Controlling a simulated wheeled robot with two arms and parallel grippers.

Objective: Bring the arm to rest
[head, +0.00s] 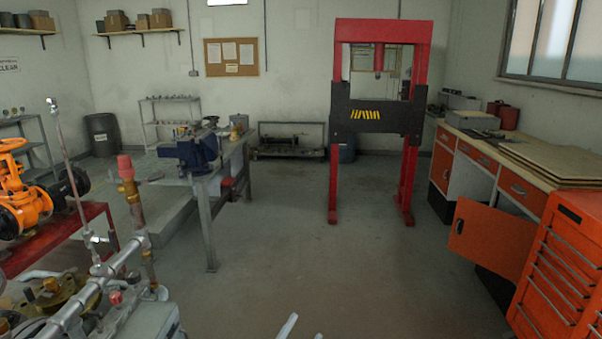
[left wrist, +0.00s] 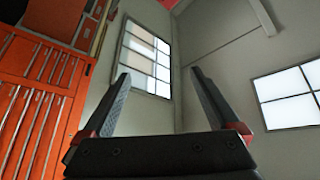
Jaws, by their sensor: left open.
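My left gripper (left wrist: 160,78) shows in the left wrist view with its two dark fingers spread apart and nothing between them. Past the fingers are a wall, windows and an orange cabinet. In the head view, only two pale tips, which look like those of my left gripper (head: 303,331), show at the bottom edge, apart, over the floor. The rest of it is cut off by the frame. An orange valve (head: 14,190) with a handwheel sits on a red stand (head: 65,235) at the left, far from the tips. My right gripper is not in view.
Pipes and brass fittings (head: 130,210) stand at the lower left. A workbench (head: 210,180) with a blue vise (head: 198,153) is behind them. A red press (head: 380,100) stands at the back. An orange tool cabinet (head: 565,270) and open door (head: 487,240) are at the right. The middle floor is clear.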

